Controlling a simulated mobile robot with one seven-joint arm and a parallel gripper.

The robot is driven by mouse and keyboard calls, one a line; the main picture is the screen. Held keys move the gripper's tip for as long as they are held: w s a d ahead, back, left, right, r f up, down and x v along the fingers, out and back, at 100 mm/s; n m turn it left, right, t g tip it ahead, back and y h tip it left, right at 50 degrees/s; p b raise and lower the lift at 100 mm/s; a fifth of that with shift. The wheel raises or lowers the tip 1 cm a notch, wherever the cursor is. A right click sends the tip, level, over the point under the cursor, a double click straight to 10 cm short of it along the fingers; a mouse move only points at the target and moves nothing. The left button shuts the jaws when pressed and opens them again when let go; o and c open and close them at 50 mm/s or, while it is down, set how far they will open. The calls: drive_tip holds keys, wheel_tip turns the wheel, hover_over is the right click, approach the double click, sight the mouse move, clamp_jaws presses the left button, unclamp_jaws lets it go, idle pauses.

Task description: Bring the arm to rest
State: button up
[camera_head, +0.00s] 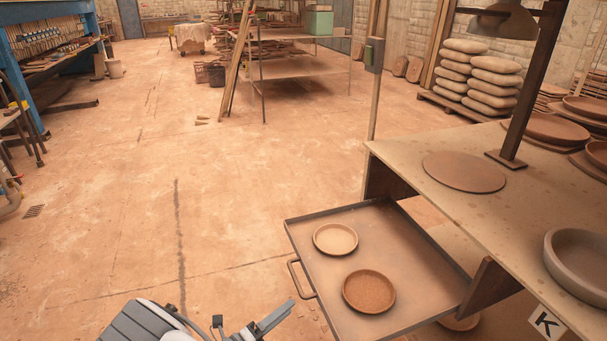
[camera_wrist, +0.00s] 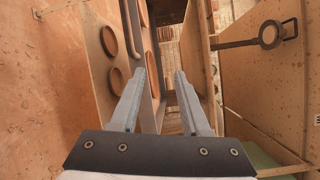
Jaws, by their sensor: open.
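My gripper (camera_head: 262,324) shows at the bottom edge of the head view, left of the pulled-out drawer (camera_head: 410,275) and apart from it. In the wrist view my gripper (camera_wrist: 163,76) has its two grey fingers apart, with nothing between them. The rest of my arm is mostly cut off by the head view's bottom edge. A pale round dish (camera_head: 335,239) and a darker brown one (camera_head: 368,291) lie in the drawer. The drawer's handle (camera_head: 299,279) faces my gripper's side.
A workbench (camera_head: 430,174) stands at the right, with a flat round disc (camera_head: 463,171), a lamp post (camera_head: 528,90) and a large bowl (camera_head: 577,263). A rack (camera_head: 305,70) stands further back. The floor (camera_head: 120,220) at the left is wide and mostly clear.

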drive_tip(key=s+d+r+m+g+y, duration=0.25)
drive_tip(key=d+r+m+g, duration=0.4)
drive_tip(key=r+m, duration=0.45)
drive_tip(key=s+d+r+m+g+y, duration=0.25)
drive_tip(key=d+r+m+g, duration=0.35)
drive_tip(key=d+r+m, duration=0.45)
drive_tip(key=s+d+r+m+t+y, duration=0.2)
drive_tip(key=s+r+m+t+y, duration=0.5)
drive_tip(key=s+r+m, duration=0.95)
wheel_tip(320, 180, up, 12)
drive_tip(key=w+m+g+p, duration=0.1)
drive_tip(key=m+p, duration=0.3)
drive_tip(key=p, duration=1.2)
drive_tip(key=shift+w+y, duration=0.3)
drive_tip(key=shift+w, duration=0.45)
